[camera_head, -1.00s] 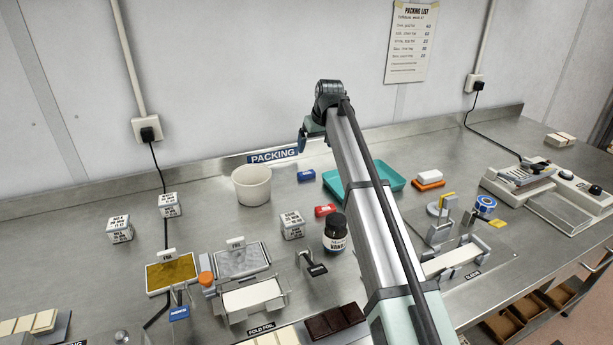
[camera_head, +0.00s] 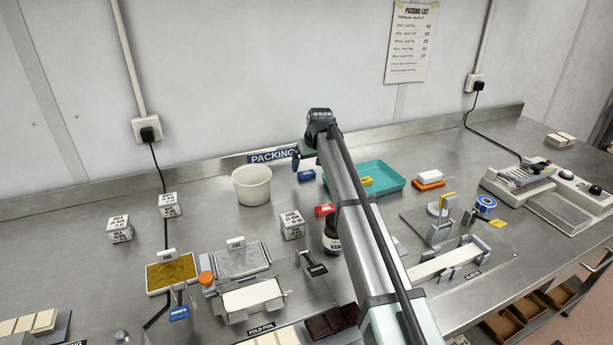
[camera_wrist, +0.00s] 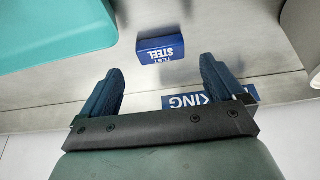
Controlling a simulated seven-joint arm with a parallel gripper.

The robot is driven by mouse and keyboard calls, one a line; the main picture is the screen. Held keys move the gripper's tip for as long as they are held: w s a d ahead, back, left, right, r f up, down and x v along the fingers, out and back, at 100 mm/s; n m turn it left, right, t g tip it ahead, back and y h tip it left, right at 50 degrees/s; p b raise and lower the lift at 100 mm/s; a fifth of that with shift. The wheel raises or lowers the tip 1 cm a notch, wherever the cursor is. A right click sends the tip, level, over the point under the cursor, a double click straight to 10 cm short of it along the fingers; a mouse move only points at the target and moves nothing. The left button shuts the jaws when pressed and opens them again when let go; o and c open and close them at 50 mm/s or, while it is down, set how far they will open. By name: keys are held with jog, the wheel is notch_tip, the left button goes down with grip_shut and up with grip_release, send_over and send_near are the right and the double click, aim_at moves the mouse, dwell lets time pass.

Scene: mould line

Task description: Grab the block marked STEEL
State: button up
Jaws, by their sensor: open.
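The blue block marked STEEL (camera_head: 306,175) lies on the steel bench in front of the PACKING sign, left of the teal tray. In the wrist view the block (camera_wrist: 160,48) shows its white lettering "TEST STEEL", just beyond and between the fingertips. My gripper (camera_wrist: 162,68) is open, with its two blue fingers apart and nothing between them. In the head view my gripper (camera_head: 297,163) hangs above and slightly behind the block, apart from it.
The teal tray (camera_head: 389,172) with a yellow block (camera_head: 366,181) is right of the block. A white tub (camera_head: 252,186) stands to its left. The PACKING sign (camera_head: 272,156) is behind.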

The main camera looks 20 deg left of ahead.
aim_at(306, 172)
jog(key=x, duration=0.4)
jog(key=shift+a, duration=0.1)
jog(key=shift+s, duration=0.1)
jog(key=shift+c, duration=0.3)
jog(key=c, duration=1.1)
